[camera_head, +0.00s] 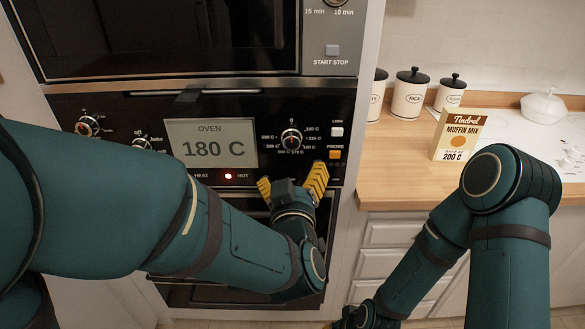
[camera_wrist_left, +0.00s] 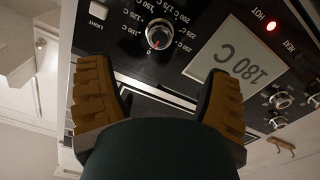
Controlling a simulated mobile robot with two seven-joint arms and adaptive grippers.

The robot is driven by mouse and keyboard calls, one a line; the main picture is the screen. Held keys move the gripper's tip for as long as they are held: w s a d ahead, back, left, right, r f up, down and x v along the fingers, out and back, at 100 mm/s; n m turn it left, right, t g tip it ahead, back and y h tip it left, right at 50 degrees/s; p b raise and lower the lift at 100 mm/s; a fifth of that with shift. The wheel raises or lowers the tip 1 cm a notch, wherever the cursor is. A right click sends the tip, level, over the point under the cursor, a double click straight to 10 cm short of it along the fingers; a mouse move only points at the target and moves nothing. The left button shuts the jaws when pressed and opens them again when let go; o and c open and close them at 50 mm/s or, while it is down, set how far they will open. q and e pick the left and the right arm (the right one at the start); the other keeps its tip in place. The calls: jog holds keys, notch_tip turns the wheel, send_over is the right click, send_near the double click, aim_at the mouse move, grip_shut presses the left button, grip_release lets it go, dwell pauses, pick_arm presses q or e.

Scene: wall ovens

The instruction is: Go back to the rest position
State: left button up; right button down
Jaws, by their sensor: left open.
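My left gripper (camera_head: 293,186) is in front of the oven's control panel (camera_head: 75,106), just below the temperature knob (camera_head: 291,138). Its yellow fingers are spread apart with nothing between them. In the left wrist view the fingers of my left gripper (camera_wrist_left: 155,100) stand wide apart, with the knob (camera_wrist_left: 159,34) beyond them and clear of them. The oven display (camera_head: 210,143) reads 180 C, and it also shows in the left wrist view (camera_wrist_left: 240,62). My right arm hangs at the lower right, and its gripper's fingers cannot be made out.
A microwave (camera_head: 170,38) sits above the oven. On the wooden counter (camera_head: 395,165) at the right stand a muffin mix box (camera_head: 457,135) marked 200 C, several white canisters (camera_head: 410,95) and a white lidded pot (camera_head: 543,106). White drawers (camera_head: 390,233) are below. The red hot light (camera_head: 228,176) is lit.

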pick_arm(q)
jog(key=shift+f, duration=0.1)
dwell(0.3)
jog(key=w+a+f+m+g+h, duration=0.1)
jog(key=a+f+g, duration=0.25)
jog(key=f, duration=0.75)
jog(key=a+f+m+g+h, duration=0.15)
jog(key=f+g, duration=0.25)
jog(key=f, duration=0.7)
jog(key=s+a+f+g, duration=0.2)
jog(key=s+f+g, duration=0.2)
jog(key=s+f, duration=0.3)
jog(key=s+a+f+g+h, duration=0.1)
jog(key=s+a+f+g, duration=0.2)
jog(key=s+f, duration=0.4)
notch_tip(320, 180, down, 4)
jog(key=shift+s+a+r+g, duration=0.15)
jog(key=shift+s+r+g, duration=0.15)
jog(key=shift+g, duration=0.55)
jog(key=shift+h, duration=0.25)
